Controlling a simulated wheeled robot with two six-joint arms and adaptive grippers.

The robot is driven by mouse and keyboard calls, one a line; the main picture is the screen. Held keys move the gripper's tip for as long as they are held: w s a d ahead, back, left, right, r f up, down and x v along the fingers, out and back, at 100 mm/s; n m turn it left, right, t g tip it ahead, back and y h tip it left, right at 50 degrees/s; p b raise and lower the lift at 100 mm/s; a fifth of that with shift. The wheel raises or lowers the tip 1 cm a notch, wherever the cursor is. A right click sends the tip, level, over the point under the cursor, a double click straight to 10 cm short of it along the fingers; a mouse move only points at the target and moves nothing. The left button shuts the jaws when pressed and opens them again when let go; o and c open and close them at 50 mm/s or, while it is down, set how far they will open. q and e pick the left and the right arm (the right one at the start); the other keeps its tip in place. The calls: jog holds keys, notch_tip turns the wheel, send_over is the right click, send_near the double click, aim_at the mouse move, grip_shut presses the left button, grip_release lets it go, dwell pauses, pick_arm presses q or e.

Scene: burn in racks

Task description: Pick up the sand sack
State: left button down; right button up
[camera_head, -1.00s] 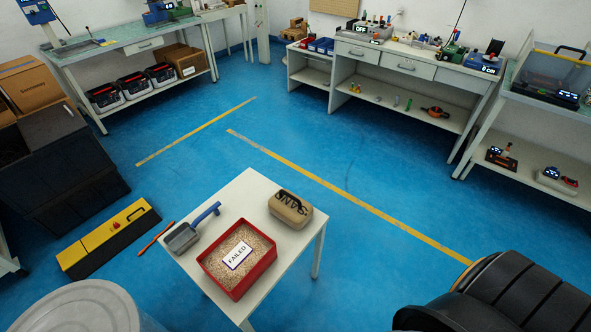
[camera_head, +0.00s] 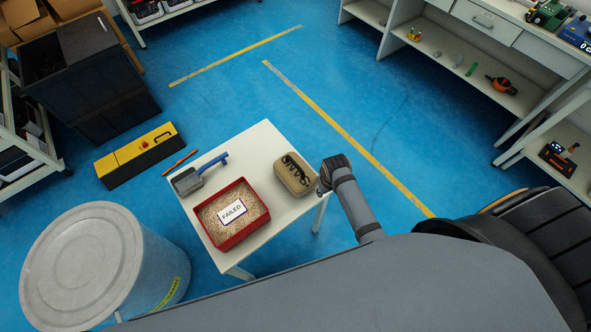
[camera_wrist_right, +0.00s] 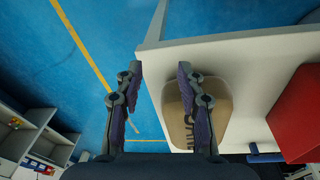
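The sand sack (camera_head: 294,172) is a tan, rounded block with black lettering. It lies on the right part of the small white table (camera_head: 262,139). My right gripper (camera_head: 323,176) is at the sack's right side, close to the table's edge. In the right wrist view, my right gripper (camera_wrist_right: 158,78) is open with nothing between its fingers. One finger overlaps the sack (camera_wrist_right: 215,112) in that picture, and the other is over the floor beyond the table edge. Whether the finger touches the sack is unclear. My left gripper is not in view.
A red tray (camera_head: 266,217) of grains with a "FAILED" card and a grey scoop (camera_head: 187,181) share the table. A large lidded drum (camera_head: 85,258) stands at the left. A yellow-black case (camera_head: 137,154) lies on the floor. Floor right of the table is open.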

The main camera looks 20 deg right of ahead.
aim_at(295, 163)
jog(key=w+a+r, duration=0.2)
jog(key=w+r, duration=0.1)
jog(key=r, duration=0.1)
jog(key=w+a+r+n+g+p, duration=0.1)
jog(key=w+a+r, duration=0.2)
jog(key=w+r, duration=0.1)
jog(key=w+a+r+n, duration=0.1)
jog(key=w+a+r, duration=0.2)
jog(key=w+r, duration=0.1)
jog(key=shift+w+r+g+y, duration=0.15)
jog(key=shift+r+g+y, duration=0.2)
jog(key=shift+r, duration=0.55)
notch_tip(295, 163, down, 10)
jog(key=shift+f, duration=0.25)
grip_shut()
jog(key=shift+w+r, duration=0.15)
